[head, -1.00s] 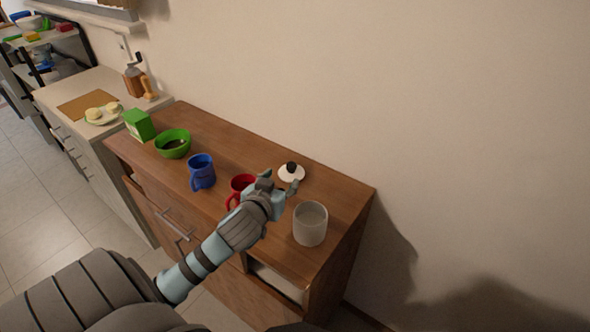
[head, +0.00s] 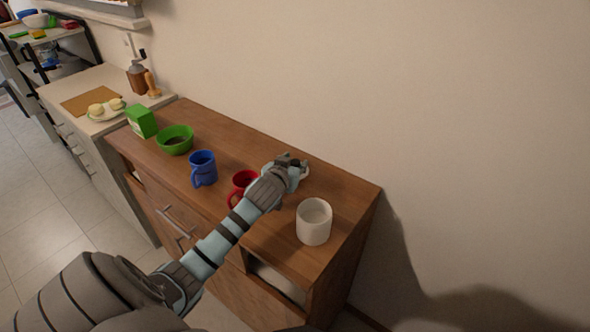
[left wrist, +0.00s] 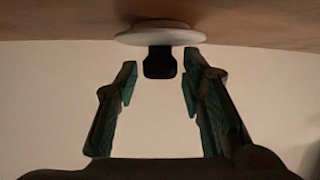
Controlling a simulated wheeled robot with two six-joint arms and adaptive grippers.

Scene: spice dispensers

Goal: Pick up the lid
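The lid is a white disc with a dark knob. In the left wrist view the lid (left wrist: 160,36) lies on the wooden top, its dark knob (left wrist: 160,64) pointing at the gripper. My left gripper (left wrist: 158,82) is open, with one finger on each side of the knob and a gap on both sides. In the head view my left gripper (head: 291,161) is over the lid (head: 302,174) and hides most of it. A white cylindrical jar (head: 314,222) stands to the right on the same top. My right gripper is not in view.
A red mug (head: 242,183) stands close beside my left forearm, partly hidden. A blue mug (head: 203,168), a green bowl (head: 175,139) and a green box (head: 141,121) stand farther left on the cabinet (head: 255,150). The wall is close behind.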

